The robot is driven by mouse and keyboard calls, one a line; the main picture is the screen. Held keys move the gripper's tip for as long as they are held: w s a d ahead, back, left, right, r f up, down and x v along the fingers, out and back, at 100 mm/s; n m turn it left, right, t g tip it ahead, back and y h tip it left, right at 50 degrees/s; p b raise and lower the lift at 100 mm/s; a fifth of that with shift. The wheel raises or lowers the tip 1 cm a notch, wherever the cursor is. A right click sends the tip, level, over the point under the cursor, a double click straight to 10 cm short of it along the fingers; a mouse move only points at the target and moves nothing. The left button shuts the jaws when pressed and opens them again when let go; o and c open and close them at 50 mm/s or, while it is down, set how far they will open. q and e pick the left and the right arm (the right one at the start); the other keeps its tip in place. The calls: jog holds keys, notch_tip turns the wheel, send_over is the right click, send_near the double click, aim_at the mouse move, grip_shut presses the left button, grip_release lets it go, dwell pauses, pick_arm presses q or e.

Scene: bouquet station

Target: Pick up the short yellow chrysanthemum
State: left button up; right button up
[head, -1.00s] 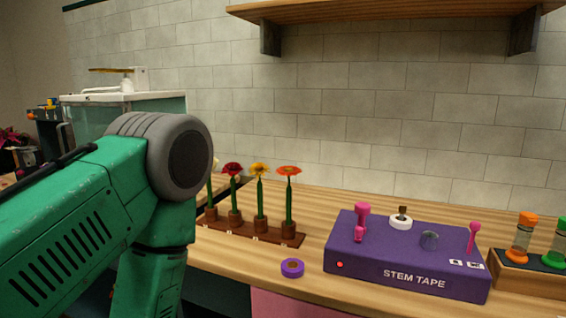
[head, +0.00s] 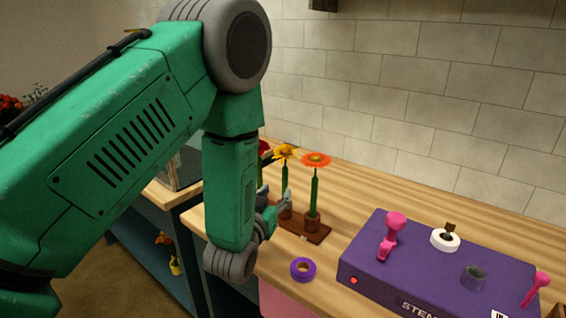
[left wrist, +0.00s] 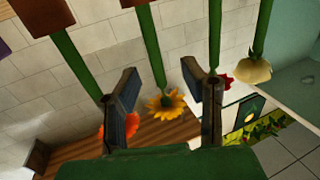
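The yellow chrysanthemum (head: 284,152) stands upright on a green stem in the brown wooden rack (head: 318,235). In the left wrist view, where the flowers hang upside down, its yellow head (left wrist: 166,103) shows between my two fingers, with its stem rising in the gap. My left gripper (head: 283,203) is low beside the rack near that stem, partly hidden by my wrist. It is open and empty in the left wrist view (left wrist: 160,75). I cannot tell whether the stem is fully between the fingers. My right gripper is not in view.
An orange flower (head: 316,160) stands right of the yellow one; a red flower (head: 264,148) is partly hidden behind my arm. A cream flower (left wrist: 252,70) shows in the wrist view.

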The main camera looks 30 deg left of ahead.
aim_at(286, 182)
pick_arm(q)
jog(key=shift+w+d+r, duration=0.25)
jog(key=shift+w+d, duration=0.25)
jog(key=shift+w, duration=0.1)
jog(key=x, duration=0.2)
jog(key=p+x, duration=0.1)
jog(key=x, duration=0.2)
jog(key=shift+a+r, duration=0.15)
jog(key=shift+a, duration=0.6)
jog(key=shift+s+d, duration=0.1)
jog(key=shift+d, duration=0.2)
grip_shut()
jog(key=shift+d, duration=0.45)
jog(key=shift+a, duration=0.15)
